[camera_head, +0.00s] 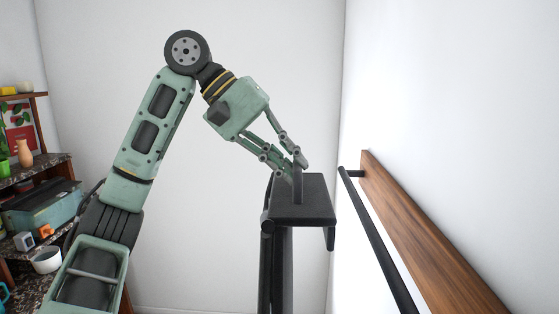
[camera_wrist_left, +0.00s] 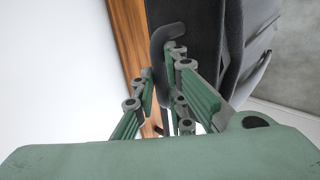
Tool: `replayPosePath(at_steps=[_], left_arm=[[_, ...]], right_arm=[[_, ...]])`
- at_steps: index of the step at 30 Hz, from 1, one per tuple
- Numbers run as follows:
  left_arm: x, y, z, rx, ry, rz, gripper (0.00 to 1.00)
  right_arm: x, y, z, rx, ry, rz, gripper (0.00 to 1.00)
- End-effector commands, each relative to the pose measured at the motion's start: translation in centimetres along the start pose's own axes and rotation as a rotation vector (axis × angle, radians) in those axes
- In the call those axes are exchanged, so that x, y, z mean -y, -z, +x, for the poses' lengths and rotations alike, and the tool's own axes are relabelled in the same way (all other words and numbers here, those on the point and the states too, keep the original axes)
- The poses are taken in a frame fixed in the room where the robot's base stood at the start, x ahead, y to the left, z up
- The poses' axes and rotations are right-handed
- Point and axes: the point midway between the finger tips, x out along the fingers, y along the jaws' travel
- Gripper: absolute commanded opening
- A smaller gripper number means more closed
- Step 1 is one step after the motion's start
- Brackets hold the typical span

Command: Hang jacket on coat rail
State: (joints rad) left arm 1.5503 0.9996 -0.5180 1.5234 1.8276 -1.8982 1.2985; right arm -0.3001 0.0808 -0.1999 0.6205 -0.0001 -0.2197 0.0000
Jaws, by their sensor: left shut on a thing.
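My left gripper (camera_head: 299,166) is shut on the upright tab at the top of the dark jacket (camera_head: 302,210), which hangs below it. In the left wrist view the jacket (camera_wrist_left: 228,40) is a dark grey mass at the upper right, and a black curved piece (camera_wrist_left: 158,50) shows by the fingers of my left gripper (camera_wrist_left: 163,95). The coat rail (camera_head: 378,238) is a black bar on a wooden board (camera_head: 425,240) on the right wall. The jacket is to the left of the rail's far end; I cannot tell the exact gap. My right gripper is not in view.
A shelf unit (camera_head: 45,160) at the far left holds a teal box (camera_head: 42,207), a vase (camera_head: 25,153), a white mug (camera_head: 46,260) and other small items. The white walls around the jacket are bare. The wooden board also shows in the left wrist view (camera_wrist_left: 130,35).

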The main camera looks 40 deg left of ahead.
Motion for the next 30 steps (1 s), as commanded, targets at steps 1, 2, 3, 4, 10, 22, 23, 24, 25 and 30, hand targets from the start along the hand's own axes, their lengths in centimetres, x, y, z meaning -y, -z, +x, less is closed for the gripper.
replayPosePath(at_steps=[1, 2, 3, 4, 10, 22, 23, 24, 25, 30], left_arm=[[-0.4, 0.0, 0.2, 0.0, -0.004, 0.003, 0.0], [-0.6, 0.0, 0.3, 0.0, -0.004, 0.003, 0.0], [-0.8, 0.0, 0.5, 0.0, -0.004, 0.003, 0.0], [-0.9, 0.0, 0.7, 0.0, -0.004, 0.003, 0.0], [-2.0, -0.1, 1.7, 0.0, -0.005, 0.003, 0.0], [-4.2, -0.1, 3.7, 0.0, -0.005, 0.003, 0.0], [-4.4, -0.1, 3.8, 0.0, -0.004, 0.003, 0.0], [-4.5, -0.1, 4.0, 0.0, -0.004, 0.003, 0.0], [-4.7, -0.1, 4.2, -0.001, -0.004, 0.003, 0.0], [-5.7, -0.1, 5.0, 0.0, -0.006, 0.002, 0.0]], right_arm=[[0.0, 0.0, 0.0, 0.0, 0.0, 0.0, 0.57], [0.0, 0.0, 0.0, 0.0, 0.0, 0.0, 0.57], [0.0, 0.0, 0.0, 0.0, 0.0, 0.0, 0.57], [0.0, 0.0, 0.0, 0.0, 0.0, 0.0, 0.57], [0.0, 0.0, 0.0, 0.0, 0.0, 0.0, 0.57], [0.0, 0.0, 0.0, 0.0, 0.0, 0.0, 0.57], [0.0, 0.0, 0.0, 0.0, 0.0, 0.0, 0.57], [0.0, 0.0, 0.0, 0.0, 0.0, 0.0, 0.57], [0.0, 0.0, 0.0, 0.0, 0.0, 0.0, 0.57], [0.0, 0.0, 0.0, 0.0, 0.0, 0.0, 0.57]])
